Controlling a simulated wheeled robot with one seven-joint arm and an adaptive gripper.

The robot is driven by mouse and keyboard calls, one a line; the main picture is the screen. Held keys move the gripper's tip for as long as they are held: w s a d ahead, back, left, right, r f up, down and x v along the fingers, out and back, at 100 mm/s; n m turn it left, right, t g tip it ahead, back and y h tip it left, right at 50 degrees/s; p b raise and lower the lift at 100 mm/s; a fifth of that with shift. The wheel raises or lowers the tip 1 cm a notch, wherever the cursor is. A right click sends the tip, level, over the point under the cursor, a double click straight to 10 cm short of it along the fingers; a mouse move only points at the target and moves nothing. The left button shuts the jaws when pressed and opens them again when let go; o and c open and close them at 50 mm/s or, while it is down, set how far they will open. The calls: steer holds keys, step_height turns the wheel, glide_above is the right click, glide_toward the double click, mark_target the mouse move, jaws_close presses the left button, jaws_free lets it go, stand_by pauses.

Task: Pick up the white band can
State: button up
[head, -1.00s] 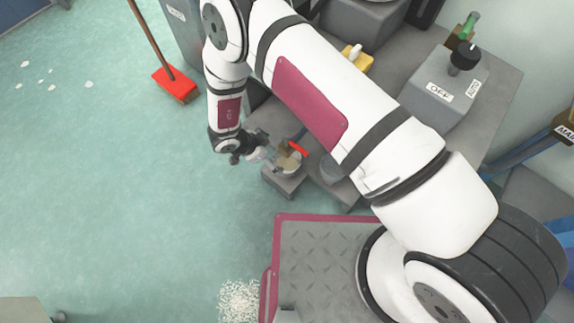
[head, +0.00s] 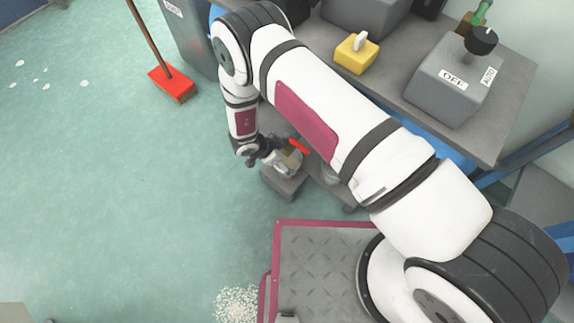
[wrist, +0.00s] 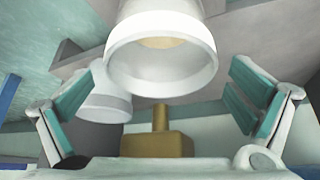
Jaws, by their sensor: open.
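In the wrist view, a large white cylinder (wrist: 160,65) with a thick rim and a pale tan inside hangs in the upper middle, between my gripper's fingers (wrist: 165,75). I take it for the white band can, though no label shows. The teal-padded fingers are open, one to each side, with gaps to it. A second, smaller-looking white cylinder (wrist: 103,103) is behind it, by the left finger. In the head view my gripper (head: 268,157) is at a small grey ledge (head: 285,183), beside a partly hidden whitish item (head: 290,163); contact there cannot be told.
A brown block with a stub (wrist: 158,145) shows low in the wrist view. In the head view a red piece (head: 299,146) lies close by my gripper. A yellow box (head: 357,54) and a grey switch box (head: 447,85) stand on the bench.

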steer(key=shift+c, duration=0.6)
steer(key=shift+r, duration=0.1)
steer(key=c, duration=1.5)
steer(key=shift+o, duration=0.2)
